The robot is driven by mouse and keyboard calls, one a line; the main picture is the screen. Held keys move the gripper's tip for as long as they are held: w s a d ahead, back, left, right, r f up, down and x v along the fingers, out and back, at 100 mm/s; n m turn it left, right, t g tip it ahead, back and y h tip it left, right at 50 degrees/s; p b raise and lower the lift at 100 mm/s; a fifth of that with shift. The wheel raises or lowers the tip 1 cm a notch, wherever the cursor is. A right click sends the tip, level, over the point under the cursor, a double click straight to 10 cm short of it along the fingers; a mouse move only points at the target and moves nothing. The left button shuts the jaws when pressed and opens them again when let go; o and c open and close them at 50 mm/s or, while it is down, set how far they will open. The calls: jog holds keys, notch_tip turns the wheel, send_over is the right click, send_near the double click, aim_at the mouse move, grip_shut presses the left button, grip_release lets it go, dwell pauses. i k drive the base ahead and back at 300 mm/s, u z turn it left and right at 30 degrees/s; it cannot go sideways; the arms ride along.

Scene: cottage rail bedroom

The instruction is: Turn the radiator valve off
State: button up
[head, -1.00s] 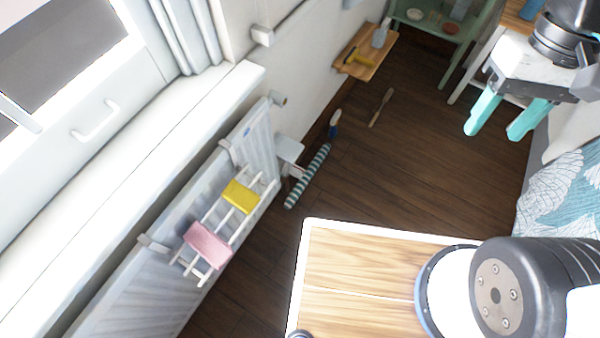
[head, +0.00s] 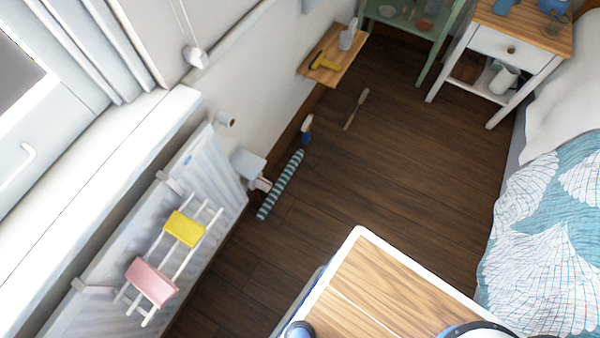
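The white radiator (head: 205,165) runs along the wall under the window sill at the left. A small white cylindrical knob (head: 226,120) sticks out by its far top corner; it looks like a valve head, but I cannot read its setting. A pale square piece (head: 248,163) with a small whitish fitting (head: 262,185) is at the radiator's far lower end; I cannot tell whether it belongs to the valve. My gripper is out of view, so its opening and any contact are hidden.
A rack with a yellow cloth (head: 185,229) and a pink cloth (head: 151,282) hangs on the radiator. A striped roll (head: 280,185) and a wooden-handled tool (head: 357,109) lie on the floor. The bed (head: 550,220) is right. Dark floor (head: 390,160) between is mostly clear.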

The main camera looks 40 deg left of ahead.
aim_at(261, 182)
jog(key=z, duration=0.1)
jog(key=k, duration=0.9)
jog(key=u, duration=1.05)
jog(key=i, duration=0.45)
jog(key=z, duration=0.05)
